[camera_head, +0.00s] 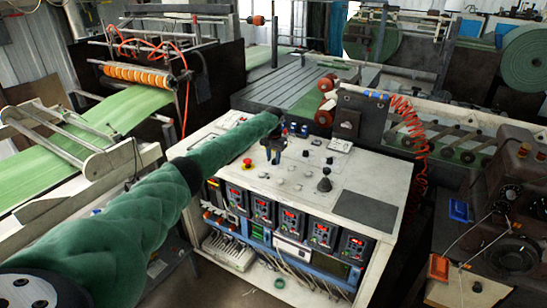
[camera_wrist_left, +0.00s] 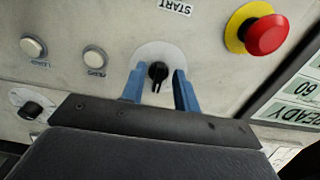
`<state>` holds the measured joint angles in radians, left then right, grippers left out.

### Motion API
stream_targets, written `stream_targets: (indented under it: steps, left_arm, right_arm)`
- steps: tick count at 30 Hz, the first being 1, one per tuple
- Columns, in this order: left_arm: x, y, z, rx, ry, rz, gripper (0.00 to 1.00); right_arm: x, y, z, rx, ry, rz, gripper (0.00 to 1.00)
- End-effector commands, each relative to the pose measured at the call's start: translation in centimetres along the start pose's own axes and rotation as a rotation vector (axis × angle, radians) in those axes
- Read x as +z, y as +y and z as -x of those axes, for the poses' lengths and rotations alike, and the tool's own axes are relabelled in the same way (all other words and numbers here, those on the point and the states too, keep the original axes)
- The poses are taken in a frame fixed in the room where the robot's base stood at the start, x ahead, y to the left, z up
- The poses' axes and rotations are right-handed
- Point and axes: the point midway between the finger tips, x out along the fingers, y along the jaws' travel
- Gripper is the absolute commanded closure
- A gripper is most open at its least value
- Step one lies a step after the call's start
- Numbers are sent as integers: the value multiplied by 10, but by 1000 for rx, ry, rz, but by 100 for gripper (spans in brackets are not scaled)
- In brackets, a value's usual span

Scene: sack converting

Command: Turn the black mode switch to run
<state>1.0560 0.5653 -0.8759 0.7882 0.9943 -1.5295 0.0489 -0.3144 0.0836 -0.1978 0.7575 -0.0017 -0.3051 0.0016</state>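The black mode switch (camera_wrist_left: 158,73) is a small knob on a pale round plate on the control panel. In the left wrist view it sits between the two blue fingers of my left gripper. The fingers stand apart on either side of it, with a visible gap on each side, so the gripper looks open around the knob. In the head view my left gripper (camera_head: 275,150) is low over the panel top and hides the switch. My right gripper is not in view.
A red emergency stop with yellow collar (camera_wrist_left: 268,34) is close by; it also shows in the head view (camera_head: 247,163). White buttons (camera_wrist_left: 95,60) and another black knob (camera_wrist_left: 31,110) flank the switch. A black joystick (camera_head: 324,184) stands to the right on the console (camera_head: 285,197).

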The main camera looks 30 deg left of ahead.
Motion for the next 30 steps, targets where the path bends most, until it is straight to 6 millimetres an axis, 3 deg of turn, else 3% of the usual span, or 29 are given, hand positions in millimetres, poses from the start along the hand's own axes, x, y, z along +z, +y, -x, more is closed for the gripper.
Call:
stream_targets:
  steps: [2, 6, 19, 30]
  left_arm:
    - [0, 0, 0, 0, 0, 0, 73]
    - [0, 0, 0, 0, 0, 0, 100]
    - [0, 0, -1, -1, 0, -53, 100]
    - [-1, -1, -1, 0, 3, -319, 100]
  right_arm:
    - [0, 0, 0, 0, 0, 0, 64]
    - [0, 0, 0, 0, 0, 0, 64]
    - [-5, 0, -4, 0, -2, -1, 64]
    - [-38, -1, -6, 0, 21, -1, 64]
